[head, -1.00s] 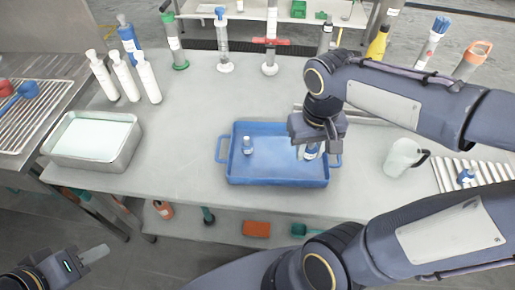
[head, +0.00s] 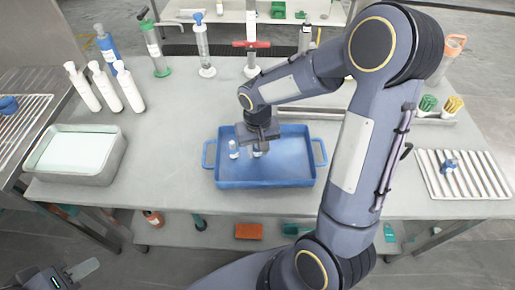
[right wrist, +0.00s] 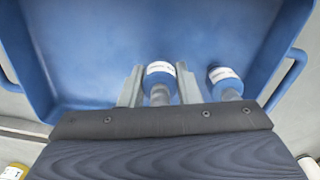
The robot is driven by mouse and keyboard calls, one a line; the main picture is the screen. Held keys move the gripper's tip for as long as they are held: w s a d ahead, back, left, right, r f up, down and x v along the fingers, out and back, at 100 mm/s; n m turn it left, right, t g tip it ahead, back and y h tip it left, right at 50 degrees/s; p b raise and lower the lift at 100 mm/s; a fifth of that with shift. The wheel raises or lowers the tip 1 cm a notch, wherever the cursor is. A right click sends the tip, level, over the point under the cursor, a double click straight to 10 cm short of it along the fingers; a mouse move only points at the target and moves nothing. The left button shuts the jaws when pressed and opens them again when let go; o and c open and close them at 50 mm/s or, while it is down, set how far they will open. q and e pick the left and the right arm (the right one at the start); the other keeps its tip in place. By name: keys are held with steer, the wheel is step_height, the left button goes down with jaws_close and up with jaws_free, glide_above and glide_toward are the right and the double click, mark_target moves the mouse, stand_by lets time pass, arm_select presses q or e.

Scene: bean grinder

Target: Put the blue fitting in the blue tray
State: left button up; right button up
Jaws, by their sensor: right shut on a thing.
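The blue tray (head: 265,180) lies on the bench in front of me. My right gripper (head: 258,148) points down into it, shut on a blue fitting (right wrist: 160,75) with a white label band and grey stem. In the head view this fitting (head: 257,153) is mostly hidden by the gripper. A second similar blue fitting (head: 233,149) stands in the tray just left of it; it also shows in the right wrist view (right wrist: 225,80), apart from the fingers. Another blue fitting (head: 449,165) sits on the ribbed rack at right. My left gripper (head: 82,269) is at the bottom left, away from the bench.
A metal basin (head: 77,153) stands left of the tray, with several white bottles (head: 103,87) behind it. The ribbed rack (head: 480,180) is at right. Syringe-like stands (head: 203,45) line the back. The bench between basin and tray is clear.

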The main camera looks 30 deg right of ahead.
steer(key=shift+f, duration=0.25)
steer(key=shift+f, duration=0.15)
steer(key=o, duration=1)
steer(key=shift+c, duration=0.2)
step_height(320, 180, up, 12)
steer(key=shift+s+r+p, duration=0.1)
steer(key=shift+r+p, duration=0.15)
steer(key=shift+p, duration=0.05)
steer(key=s+a+r+t+y, duration=0.1)
steer(key=s+a+t+y, duration=0.1)
steer(key=s, duration=0.6)
steer(key=s+a+r+n+t+y, duration=0.1)
steer(key=s+t, duration=0.2)
steer(key=s, duration=0.6)
steer(key=shift+a+r+t+y, duration=0.3)
steer(key=shift+a+y, duration=0.05)
steer(key=shift+y, duration=0.05)
